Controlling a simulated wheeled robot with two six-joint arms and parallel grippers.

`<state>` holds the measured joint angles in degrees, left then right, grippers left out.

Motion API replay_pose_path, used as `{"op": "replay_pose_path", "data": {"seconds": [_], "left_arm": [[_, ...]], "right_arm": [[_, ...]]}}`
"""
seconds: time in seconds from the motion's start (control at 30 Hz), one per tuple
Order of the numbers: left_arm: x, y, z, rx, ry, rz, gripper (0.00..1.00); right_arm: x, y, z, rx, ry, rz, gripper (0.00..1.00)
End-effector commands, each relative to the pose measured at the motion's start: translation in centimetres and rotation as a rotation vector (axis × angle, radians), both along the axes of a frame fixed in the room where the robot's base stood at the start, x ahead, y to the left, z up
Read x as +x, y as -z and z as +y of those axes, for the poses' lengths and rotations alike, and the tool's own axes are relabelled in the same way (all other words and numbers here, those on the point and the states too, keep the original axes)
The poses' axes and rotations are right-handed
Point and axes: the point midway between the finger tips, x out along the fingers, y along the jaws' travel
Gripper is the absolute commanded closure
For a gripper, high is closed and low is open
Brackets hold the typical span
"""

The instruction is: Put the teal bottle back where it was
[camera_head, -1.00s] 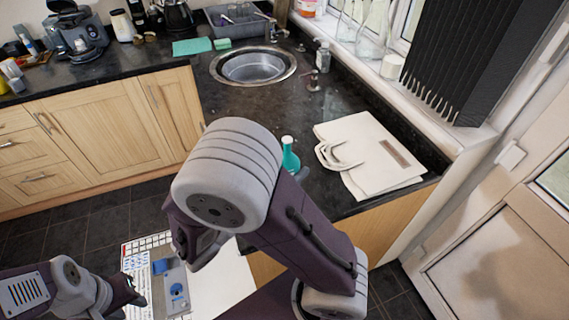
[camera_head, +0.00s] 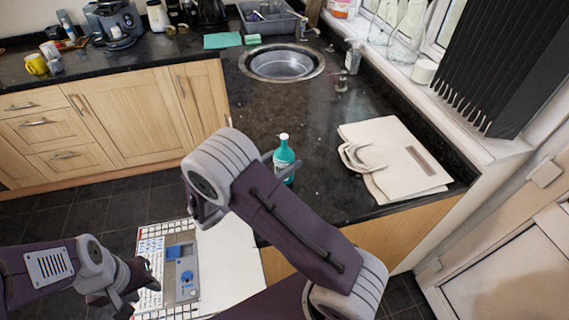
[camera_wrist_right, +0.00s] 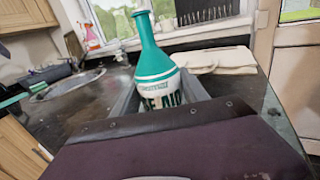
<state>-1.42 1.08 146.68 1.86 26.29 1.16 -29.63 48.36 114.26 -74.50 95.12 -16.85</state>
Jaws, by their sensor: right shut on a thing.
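The teal bottle (camera_head: 284,156), with a white cap and a white label, stands upright at the near part of the dark counter, left of the white bag. My right gripper (camera_head: 282,167) is shut on it, with a finger on each side. In the right wrist view the bottle (camera_wrist_right: 156,75) rises between the grey fingers. Its base is hidden, so I cannot tell whether it touches the counter. My left gripper (camera_head: 135,283) hangs low at the left beside the board; whether its fingers are open is unclear.
A white bag (camera_head: 395,158) lies right of the bottle. The round sink (camera_head: 282,64) is farther back, with open counter (camera_head: 270,105) before it. A soap bottle (camera_head: 352,56) stands by the window wall. A white board with a grey-blue device (camera_head: 182,272) is below.

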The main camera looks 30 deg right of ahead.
Motion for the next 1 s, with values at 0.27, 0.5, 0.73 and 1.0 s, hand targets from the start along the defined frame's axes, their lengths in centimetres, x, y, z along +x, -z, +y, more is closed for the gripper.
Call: {"op": "replay_pose_path", "data": {"seconds": [0.27,0.5,0.73,1.0], "left_arm": [[0.0,0.1,0.0,0.0,0.0,0.0,0.64],[0.0,0.3,0.0,0.0,0.0,0.0,0.64],[0.0,0.3,0.0,0.0,0.0,0.0,0.64],[0.0,0.3,0.0,0.0,0.0,0.0,0.64]], "right_arm": [[0.0,1.2,0.0,0.0,0.0,-0.003,1.0],[0.0,1.5,0.0,0.0,0.0,-0.002,0.37],[0.0,1.5,0.0,0.0,0.0,-0.002,0.27],[-0.2,1.3,1.4,0.0,-0.004,-0.004,0.27]]}}
